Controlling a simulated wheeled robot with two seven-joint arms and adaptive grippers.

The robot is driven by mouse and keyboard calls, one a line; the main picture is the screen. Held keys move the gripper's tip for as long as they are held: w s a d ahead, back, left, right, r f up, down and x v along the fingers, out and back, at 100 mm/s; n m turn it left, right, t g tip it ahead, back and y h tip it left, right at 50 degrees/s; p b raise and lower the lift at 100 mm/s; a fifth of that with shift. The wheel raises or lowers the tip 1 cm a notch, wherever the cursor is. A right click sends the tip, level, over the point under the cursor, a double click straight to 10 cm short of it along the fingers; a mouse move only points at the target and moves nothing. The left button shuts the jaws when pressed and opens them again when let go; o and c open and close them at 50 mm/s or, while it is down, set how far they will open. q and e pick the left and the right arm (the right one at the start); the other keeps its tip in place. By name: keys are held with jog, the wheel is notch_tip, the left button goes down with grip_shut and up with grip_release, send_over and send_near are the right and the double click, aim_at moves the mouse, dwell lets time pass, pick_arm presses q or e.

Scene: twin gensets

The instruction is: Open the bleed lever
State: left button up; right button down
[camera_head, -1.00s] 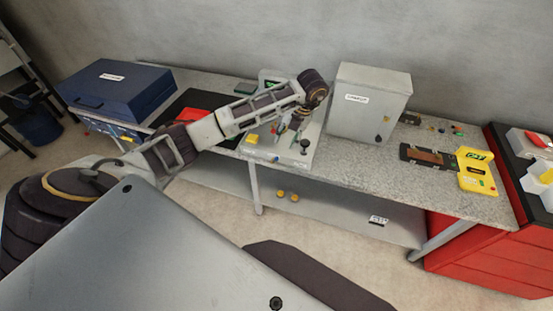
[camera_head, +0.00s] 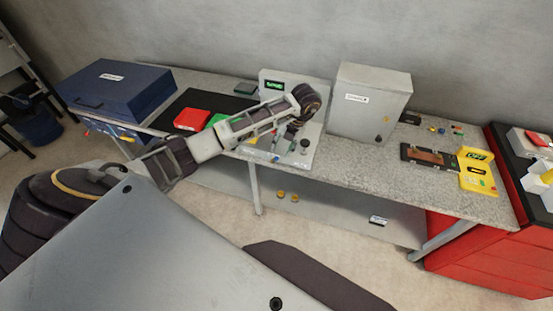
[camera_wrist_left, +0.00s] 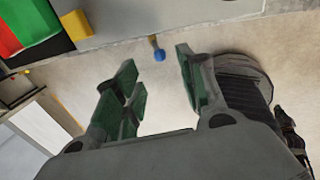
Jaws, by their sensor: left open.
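A small lever with a blue knob (camera_wrist_left: 158,54), which I take to be the bleed lever, sticks out at the bench's front edge in the left wrist view. In the head view its blue tip (camera_head: 276,159) is small and partly crowded by my gripper. My left gripper (camera_wrist_left: 157,70) is open and empty, with its green-padded fingers on either side of the knob's line. The knob appears just beyond the fingertips; I cannot tell the exact gap. In the head view the left gripper (camera_head: 285,143) points down over the light panel (camera_head: 306,157). My right gripper is not in view.
A display with green text (camera_head: 275,85) stands behind my arm. A grey cabinet (camera_head: 369,102) stands to the right, a blue case (camera_head: 116,90) to the left.

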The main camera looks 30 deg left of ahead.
aim_at(277, 157)
pick_arm(q)
jog(key=p+x, duration=0.1)
jog(key=x, duration=0.8)
jog(key=shift+c, duration=0.5)
